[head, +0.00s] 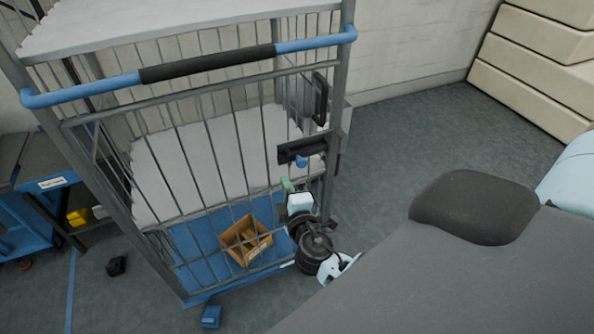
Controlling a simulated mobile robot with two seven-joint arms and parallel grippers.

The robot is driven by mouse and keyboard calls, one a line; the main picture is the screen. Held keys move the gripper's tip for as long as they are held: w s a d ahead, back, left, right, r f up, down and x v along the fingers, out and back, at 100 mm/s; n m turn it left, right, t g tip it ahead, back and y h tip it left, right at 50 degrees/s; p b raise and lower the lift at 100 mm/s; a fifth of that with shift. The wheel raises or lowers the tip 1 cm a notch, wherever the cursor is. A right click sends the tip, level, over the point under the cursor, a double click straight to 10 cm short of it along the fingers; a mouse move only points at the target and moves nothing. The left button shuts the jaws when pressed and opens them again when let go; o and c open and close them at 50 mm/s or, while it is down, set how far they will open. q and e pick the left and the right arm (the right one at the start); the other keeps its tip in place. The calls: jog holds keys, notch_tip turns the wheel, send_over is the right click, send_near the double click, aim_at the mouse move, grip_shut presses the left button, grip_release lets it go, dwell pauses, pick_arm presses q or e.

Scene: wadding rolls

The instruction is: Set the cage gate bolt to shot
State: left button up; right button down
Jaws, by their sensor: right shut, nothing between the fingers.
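The cage gate (215,150) is a grey barred panel on the front of a wheeled cage. Its bolt (303,148) is a dark horizontal housing at the gate's right edge, with a small blue knob (301,162) under it. I cannot tell from here whether the bolt is shot or drawn. My right gripper (287,185) is just below the bolt and knob, apart from them. Its small greenish fingers are shut and empty. The wrist and dark joints are below it, beside the gate's lower right corner. My left gripper is out of view.
A blue push handle with a black grip (208,63) crosses above the gate. An open cardboard box (245,240) lies on the cage's blue floor. A blue cart (30,220) stands left, and cream stacked blocks (540,65) stand back right. The floor right of the cage is clear.

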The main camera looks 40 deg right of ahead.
aim_at(306, 153)
jog(key=w+d, duration=0.3)
jog(key=d, duration=0.1)
jog(key=shift+w+d+f+p, duration=0.1)
jog(key=shift+f+p, duration=0.15)
jog(key=shift+p, duration=0.05)
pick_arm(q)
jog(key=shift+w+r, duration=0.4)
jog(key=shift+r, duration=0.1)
pick_arm(e)
jog(key=shift+d+f, duration=0.15)
jog(key=shift+d, duration=0.35)
jog(key=d, duration=0.2)
jog(key=s+d+b, duration=0.1)
jog(key=d, duration=0.1)
jog(key=shift+s+d+f, duration=0.15)
jog(key=shift+d, duration=0.1)
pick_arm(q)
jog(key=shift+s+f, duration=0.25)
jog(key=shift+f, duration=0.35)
pick_arm(e)
jog(key=shift+d, duration=0.25)
jog(key=shift+r, duration=0.2)
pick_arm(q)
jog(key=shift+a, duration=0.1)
